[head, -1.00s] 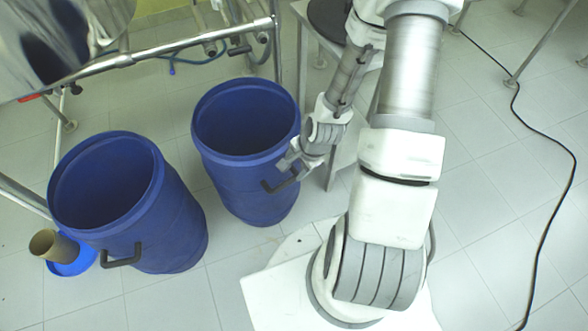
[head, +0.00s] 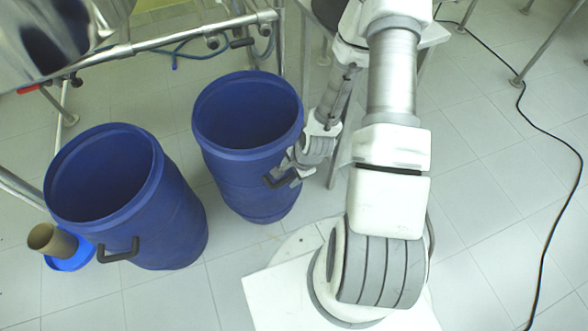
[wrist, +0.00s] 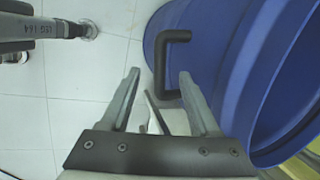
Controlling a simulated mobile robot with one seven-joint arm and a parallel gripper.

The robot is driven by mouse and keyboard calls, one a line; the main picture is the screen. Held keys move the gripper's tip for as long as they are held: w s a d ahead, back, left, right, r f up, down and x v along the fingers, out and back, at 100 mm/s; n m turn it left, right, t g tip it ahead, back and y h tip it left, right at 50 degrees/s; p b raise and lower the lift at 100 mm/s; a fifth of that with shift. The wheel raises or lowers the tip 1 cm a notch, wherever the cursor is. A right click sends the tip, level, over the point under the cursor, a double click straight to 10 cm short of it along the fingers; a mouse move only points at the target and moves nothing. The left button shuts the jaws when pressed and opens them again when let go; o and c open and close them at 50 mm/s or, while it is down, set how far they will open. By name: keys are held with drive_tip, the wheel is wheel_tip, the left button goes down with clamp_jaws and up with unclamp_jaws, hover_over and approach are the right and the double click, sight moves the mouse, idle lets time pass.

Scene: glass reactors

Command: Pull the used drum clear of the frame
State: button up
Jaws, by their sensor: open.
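Two open, empty-looking blue drums stand upright on the floor, and I cannot tell by look which is the used one. The right drum (head: 248,150) has a black handle (head: 283,181) facing me. The left drum (head: 150,215) has a similar handle (head: 119,252). My gripper (head: 284,173) is at the right drum's handle. In the wrist view my gripper (wrist: 159,74) is open, and the black handle (wrist: 178,36) with its upright bar shows between the fingertips in the picture. The blue drum wall (wrist: 235,60) is beside it. Contact with the handle cannot be told.
The metal frame (head: 170,42) and a shiny vessel (head: 60,25) stand behind the drums. A brown cylinder (head: 50,240) on a blue dish (head: 72,258) is beside the left drum. A table leg (head: 336,150) is close right of my gripper. A black cable (head: 545,240) crosses the right floor.

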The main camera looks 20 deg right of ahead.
sight(281, 184)
drive_tip(key=b+x, duration=0.2)
drive_tip(key=x, duration=0.8)
drive_tip(key=shift+w+a+f+b, duration=0.1)
drive_tip(key=shift+w+f+b, duration=0.05)
drive_tip(key=shift+f+b, duration=0.25)
drive_tip(key=shift+r, duration=0.1)
clamp_jaws()
idle(0.8)
